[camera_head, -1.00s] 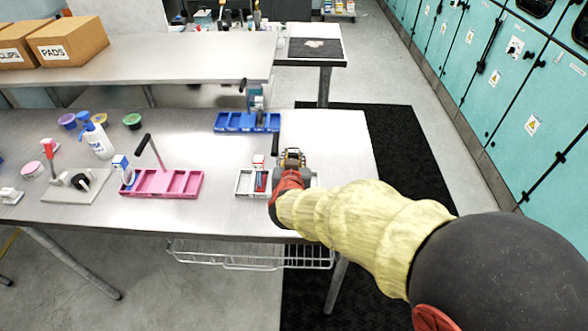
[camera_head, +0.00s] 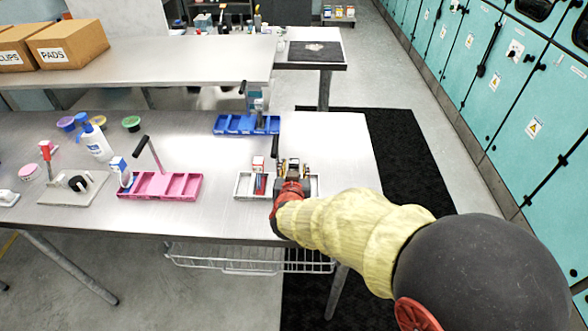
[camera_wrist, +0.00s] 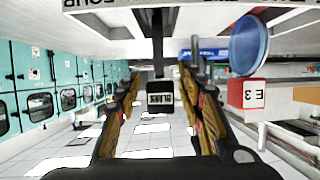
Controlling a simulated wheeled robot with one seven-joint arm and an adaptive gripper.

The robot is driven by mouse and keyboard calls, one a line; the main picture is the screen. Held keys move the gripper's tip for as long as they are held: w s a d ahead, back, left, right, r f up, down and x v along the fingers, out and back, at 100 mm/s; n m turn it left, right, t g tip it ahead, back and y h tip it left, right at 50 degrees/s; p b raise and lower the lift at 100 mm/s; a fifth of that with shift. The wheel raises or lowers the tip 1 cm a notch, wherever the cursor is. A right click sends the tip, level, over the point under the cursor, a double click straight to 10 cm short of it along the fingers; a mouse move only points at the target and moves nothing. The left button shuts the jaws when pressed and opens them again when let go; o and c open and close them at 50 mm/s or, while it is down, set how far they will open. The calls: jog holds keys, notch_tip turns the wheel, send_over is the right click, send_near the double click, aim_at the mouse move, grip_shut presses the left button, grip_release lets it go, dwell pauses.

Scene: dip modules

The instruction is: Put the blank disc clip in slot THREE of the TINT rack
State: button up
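My gripper (camera_head: 294,170) is over the right part of the small white rack (camera_head: 243,184) near the table's right front. In the wrist view its fingers (camera_wrist: 161,95) are apart, with a dark upright bar and a small black labelled block (camera_wrist: 160,97) between them. Gaps show beside the block; its label is too blurred to read surely. The white rack's underside-up lettering runs along the top of the wrist view. A blue disc (camera_wrist: 249,46) and a red-and-white block (camera_wrist: 247,94) marked "E 3" are to the right of the fingers. I cannot tell which rack is TINT.
A pink rack (camera_head: 180,190) and a blue rack (camera_head: 232,125), each with an upright dark handle, stand on the same table. A white bottle (camera_head: 96,143), coloured tubs and a small press stand at left. Bare table lies between the racks.

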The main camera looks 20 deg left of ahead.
jog(key=shift+r, duration=0.25)
jog(key=p+v, duration=0.4)
jog(key=v, duration=0.8)
jog(key=shift+f, duration=0.15)
jog(key=s+d+r+g+y, duration=0.2)
jog(key=d+r+g, duration=0.1)
jog(key=d+r, duration=0.85)
jog(key=s+d+m+g+h, duration=0.1)
jog(key=s+d+g+h, duration=0.1)
jog(key=s+d, duration=0.7)
jog(key=s+d+f+m+g+h, duration=0.1)
jog(key=s+d+g+h, duration=0.1)
jog(key=s+d, duration=0.6)
jog(key=d+h, duration=0.1)
jog(key=d, duration=0.4)
jog(key=shift+s+d+f+m, duration=0.2)
jog(key=shift+s+d+m, duration=0.2)
